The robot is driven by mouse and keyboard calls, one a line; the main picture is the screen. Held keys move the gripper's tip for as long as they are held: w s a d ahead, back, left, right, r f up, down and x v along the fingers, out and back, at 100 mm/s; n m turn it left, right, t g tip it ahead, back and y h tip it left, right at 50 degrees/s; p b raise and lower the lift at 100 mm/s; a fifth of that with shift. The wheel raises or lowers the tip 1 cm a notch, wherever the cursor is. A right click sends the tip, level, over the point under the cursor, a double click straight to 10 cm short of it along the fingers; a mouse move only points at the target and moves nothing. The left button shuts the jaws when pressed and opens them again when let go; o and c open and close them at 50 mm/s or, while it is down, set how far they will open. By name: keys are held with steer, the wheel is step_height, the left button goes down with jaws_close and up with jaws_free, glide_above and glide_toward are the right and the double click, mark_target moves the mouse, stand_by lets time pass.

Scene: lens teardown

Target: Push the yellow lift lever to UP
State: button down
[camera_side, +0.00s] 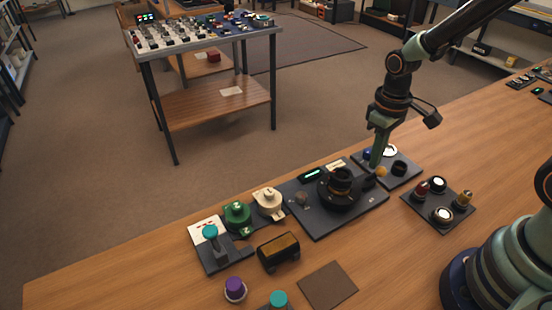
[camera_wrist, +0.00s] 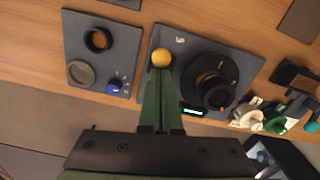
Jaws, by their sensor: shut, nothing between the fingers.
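The yellow lift lever shows as a round yellow knob (camera_side: 381,171) at the right edge of the dark base plate (camera_side: 322,225) in the side view. In the wrist view the knob (camera_wrist: 162,57) lies just beyond my green fingertips. My gripper (camera_side: 375,164) points down beside the knob, and its fingers (camera_wrist: 160,76) are shut and empty. The fingertips look very close to the knob; I cannot tell whether they touch. A black lens (camera_side: 341,182) stands on the same plate, left of the lever in the side view. The lever's arm and UP mark are not readable.
A plate with a dark ring (camera_wrist: 98,40) and blue knob (camera_wrist: 113,88) lies close on the lever's other side. Green (camera_side: 237,213) and cream (camera_side: 268,203) knobs, a black-and-brown box (camera_side: 279,252) and a purple knob (camera_side: 235,287) stand left.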

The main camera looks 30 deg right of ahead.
steer(key=shift+s+f+g, duration=0.3)
steer(key=shift+s+f, duration=0.05)
steer(key=shift+s, duration=0.4)
steer(key=shift+w+f, duration=0.35)
steer(key=shift+w, duration=0.3)
steer(key=w, duration=0.1)
steer(key=w+r, duration=0.1)
steer(key=w, duration=0.2)
steer(key=shift+a+r, duration=0.15)
steer(key=shift+a, duration=0.2)
step_height(320, 180, up, 17)
steer(key=m+t, duration=0.2)
steer(key=t, duration=0.4)
glide_above(380, 168)
steer(key=s, duration=0.3)
steer(key=shift+w+d+r, duration=0.1)
steer(key=shift+w+r, duration=0.1)
steer(key=shift+w, duration=0.05)
